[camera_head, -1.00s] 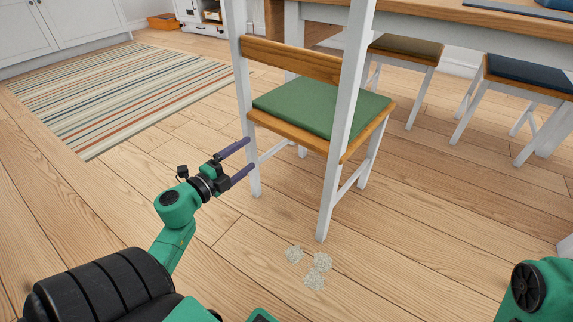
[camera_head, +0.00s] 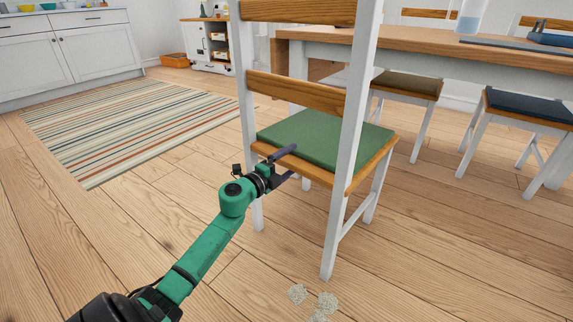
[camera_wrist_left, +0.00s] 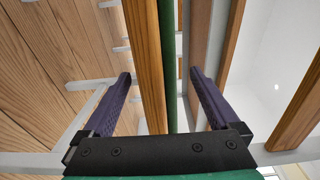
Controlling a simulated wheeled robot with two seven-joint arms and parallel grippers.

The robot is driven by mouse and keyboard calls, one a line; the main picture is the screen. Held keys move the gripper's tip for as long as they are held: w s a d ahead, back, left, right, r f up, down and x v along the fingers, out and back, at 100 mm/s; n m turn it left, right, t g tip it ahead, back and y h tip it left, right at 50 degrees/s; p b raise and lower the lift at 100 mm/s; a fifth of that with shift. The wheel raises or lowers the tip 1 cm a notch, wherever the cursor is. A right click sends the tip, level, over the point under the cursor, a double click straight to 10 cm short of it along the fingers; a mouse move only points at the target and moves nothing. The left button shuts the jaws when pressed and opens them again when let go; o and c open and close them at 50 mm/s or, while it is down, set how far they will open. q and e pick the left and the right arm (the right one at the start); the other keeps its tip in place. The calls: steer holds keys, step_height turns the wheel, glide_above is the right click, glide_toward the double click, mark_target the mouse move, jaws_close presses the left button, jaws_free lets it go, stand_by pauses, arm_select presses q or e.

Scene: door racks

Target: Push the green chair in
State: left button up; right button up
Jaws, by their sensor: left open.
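The green chair (camera_head: 318,136) has a green seat, wooden slats and white legs, and stands upright with its back toward me. The table (camera_head: 430,40) is beyond it at the upper right. My left gripper (camera_head: 290,163) is open at the rear edge of the seat, below the lower back slat. In the left wrist view my open fingers (camera_wrist_left: 165,98) lie to either side of the seat's wooden edge (camera_wrist_left: 147,60) and green cushion (camera_wrist_left: 168,60). I cannot tell whether they touch the chair. My right gripper is not in view.
A brown-seated stool (camera_head: 408,84) and a blue-seated stool (camera_head: 528,106) stand by the table to the right. A striped rug (camera_head: 130,125) lies at the left. The floor left of the chair is clear.

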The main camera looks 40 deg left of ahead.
arm_select(q)
jaws_close()
steer(key=shift+f+b, duration=0.25)
steer(key=shift+b, duration=0.05)
